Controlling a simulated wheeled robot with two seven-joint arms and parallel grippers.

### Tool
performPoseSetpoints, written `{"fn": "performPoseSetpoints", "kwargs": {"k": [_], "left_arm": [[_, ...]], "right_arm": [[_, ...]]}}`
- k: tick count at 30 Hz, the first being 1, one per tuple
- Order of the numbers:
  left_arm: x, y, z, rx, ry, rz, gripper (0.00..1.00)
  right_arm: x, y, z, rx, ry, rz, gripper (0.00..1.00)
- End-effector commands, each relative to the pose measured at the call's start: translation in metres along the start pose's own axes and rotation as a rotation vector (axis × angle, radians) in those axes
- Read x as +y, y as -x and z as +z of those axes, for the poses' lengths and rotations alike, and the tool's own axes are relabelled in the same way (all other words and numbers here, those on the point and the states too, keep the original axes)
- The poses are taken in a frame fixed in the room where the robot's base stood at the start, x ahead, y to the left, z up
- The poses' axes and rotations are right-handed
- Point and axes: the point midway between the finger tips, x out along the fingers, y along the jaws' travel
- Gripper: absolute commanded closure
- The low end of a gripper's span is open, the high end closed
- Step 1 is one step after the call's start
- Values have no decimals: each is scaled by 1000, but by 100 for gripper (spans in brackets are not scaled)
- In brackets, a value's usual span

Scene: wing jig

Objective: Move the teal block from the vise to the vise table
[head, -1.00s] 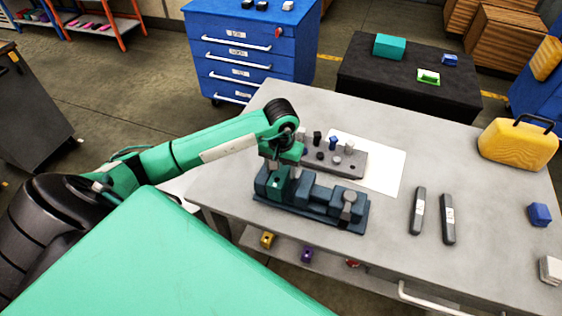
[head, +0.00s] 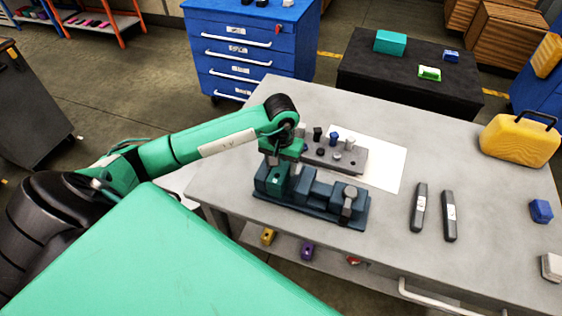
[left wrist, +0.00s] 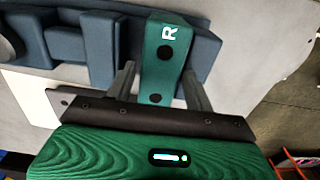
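The teal block (left wrist: 165,60), marked with a white R, sits in the blue-grey vise (left wrist: 62,40) in the left wrist view. In the head view, the vise (head: 325,203) stands on the grey table, and the block (head: 274,182) shows at its left end, partly hidden by my gripper. My left gripper (head: 284,163) points down over the block. In the left wrist view its fingers (left wrist: 158,72) stand on either side of the block, with a narrow gap at the left finger; contact at the right finger is unclear. My right gripper is out of view.
The vise table (head: 385,215) also holds a grey peg board (head: 345,160) on a white sheet (head: 385,175) behind the vise. Two dark bars (head: 434,212), a yellow case (head: 518,141) and a blue block (head: 540,211) are to the right. Bare table lies between vise and bars.

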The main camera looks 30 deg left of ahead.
Motion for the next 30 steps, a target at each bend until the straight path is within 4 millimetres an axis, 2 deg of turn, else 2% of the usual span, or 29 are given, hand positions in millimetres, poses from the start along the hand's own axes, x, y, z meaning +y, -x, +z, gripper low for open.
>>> {"fn": "performPoseSetpoints", "kwargs": {"k": [1, 6, 30], "left_arm": [[0, 0, 0, 0, 0, 0, 57], [0, 0, 0, 0, 0, 0, 90], [10, 9, -1, 2, 0, 1, 90]], "right_arm": [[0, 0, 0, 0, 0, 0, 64], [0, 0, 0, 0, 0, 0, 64], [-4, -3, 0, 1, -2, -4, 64]]}}
